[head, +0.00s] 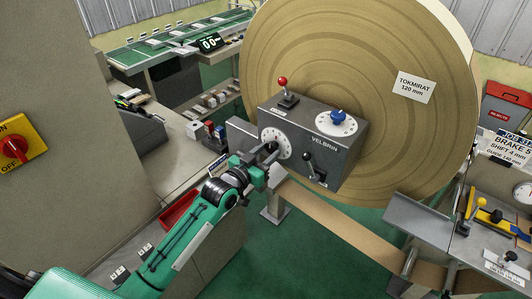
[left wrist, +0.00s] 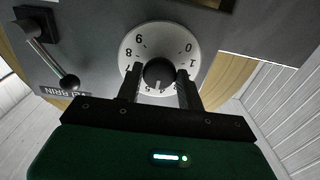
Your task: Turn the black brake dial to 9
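The black brake dial (left wrist: 159,72) is a round knob on a white numbered face in the left wrist view. Digits 8, 9, 0 and 1 show around its far side; the near digits are partly hidden, and I cannot read the setting surely. In the head view the white dial face (head: 276,143) is on the left of the grey VELBRIN box (head: 333,146). My left gripper (left wrist: 158,76) has one finger on each side of the knob, and both appear to touch it. It reaches the dial from below in the head view (head: 268,152). My right gripper is not seen.
A black lever (head: 313,167) is right of the dial, a red-knobbed lever (head: 283,90) and a blue dial (head: 338,117) are on top of the box. A large paper roll (head: 370,40) stands behind. A control bench (head: 425,222) is at right.

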